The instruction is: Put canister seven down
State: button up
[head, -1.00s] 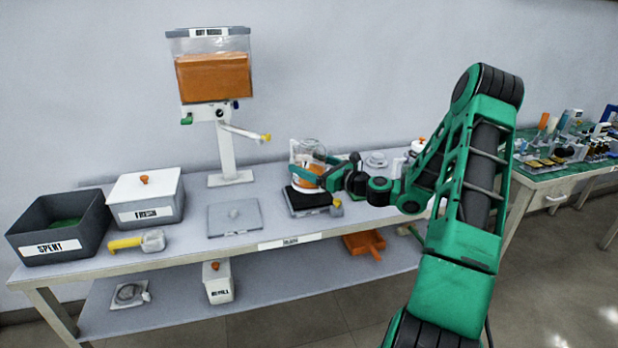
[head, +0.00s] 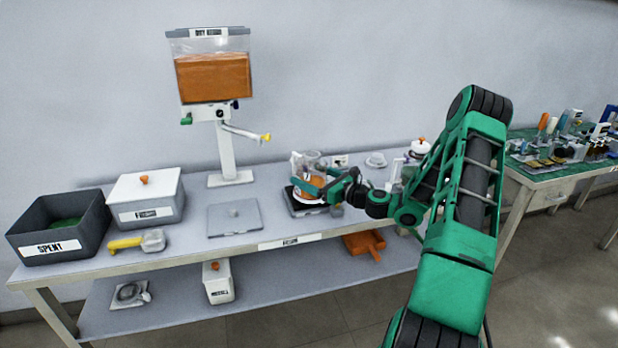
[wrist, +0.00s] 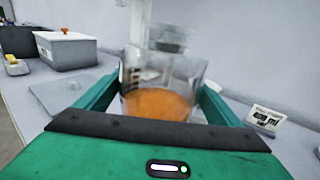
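A clear canister (head: 314,160) with orange granules in its lower part is upright between the two fingers of my gripper (head: 318,188), over a black square pad (head: 296,208) on the bench. In the wrist view the canister (wrist: 160,102) fills the space between the green fingers (wrist: 160,98), one on each side and seemingly against its wall. Its number cannot be read. The canister's base is low at the pad; whether it touches is hidden by the fingers.
A dispenser (head: 228,150) with a side spout stands behind left. A grey plate (head: 235,222), yellow-handled tool (head: 125,243), lidded white box (head: 145,190) and spent bin (head: 45,250) lie left. A small card (wrist: 265,118) stands behind right. Bench between plate and pad is clear.

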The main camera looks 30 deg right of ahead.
jog(key=shift+o, duration=0.8)
jog(key=shift+r, duration=0.2)
jog(key=v, duration=1.2)
